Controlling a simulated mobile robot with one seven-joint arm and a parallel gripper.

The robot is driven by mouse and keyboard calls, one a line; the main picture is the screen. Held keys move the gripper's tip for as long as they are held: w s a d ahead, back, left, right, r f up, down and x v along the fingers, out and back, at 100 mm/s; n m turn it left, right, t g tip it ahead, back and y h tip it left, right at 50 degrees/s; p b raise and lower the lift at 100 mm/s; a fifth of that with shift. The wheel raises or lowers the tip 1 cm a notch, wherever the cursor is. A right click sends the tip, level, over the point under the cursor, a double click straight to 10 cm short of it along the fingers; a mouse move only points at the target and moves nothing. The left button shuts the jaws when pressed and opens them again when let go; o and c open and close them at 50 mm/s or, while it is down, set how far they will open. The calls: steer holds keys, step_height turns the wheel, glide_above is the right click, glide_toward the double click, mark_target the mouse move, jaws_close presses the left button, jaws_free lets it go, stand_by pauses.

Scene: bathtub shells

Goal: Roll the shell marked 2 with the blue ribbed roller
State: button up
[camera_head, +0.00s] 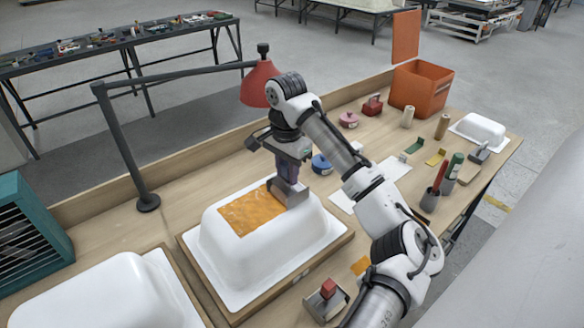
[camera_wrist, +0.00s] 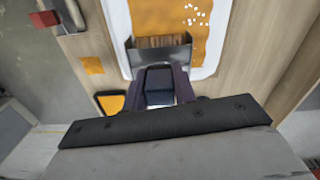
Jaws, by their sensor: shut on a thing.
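A white upturned bathtub shell (camera_head: 270,262) lies on a wooden board in the middle of the bench, with an orange patch (camera_head: 246,212) on its top. I can read no number on it. My gripper (camera_head: 287,178) is over the right end of the patch, shut on a grey metal tool (camera_head: 292,193) that is at or just above the shell. In the wrist view, the grey tool (camera_wrist: 160,62) has a dark blue block (camera_wrist: 159,86) between my fingers, and the orange patch (camera_wrist: 165,18) lies beyond with white flecks. I cannot make out a blue ribbed roller.
Another white shell (camera_head: 105,295) lies at the lower left and a small one (camera_head: 483,129) at the far right. A red lamp (camera_head: 259,84) hangs near my arm. An orange bin (camera_head: 420,88), a blue pot (camera_head: 322,163) and cups with handled tools (camera_head: 430,199) stand to the right.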

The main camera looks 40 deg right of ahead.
steer(key=shift+s+a, duration=0.15)
steer(key=shift+a, duration=4.2)
steer(key=shift+s+a, duration=0.1)
steer(key=shift+a, duration=4.2)
steer(key=shift+w+f, duration=0.1)
steer(key=shift+w, duration=1.65)
steer(key=shift+w+d, duration=0.15)
steer(key=shift+d, duration=4.15)
steer(key=shift+w+d, duration=0.15)
steer(key=shift+d, duration=5.85)
steer(key=shift+s+a, duration=0.1)
steer(key=shift+a, duration=3.55)
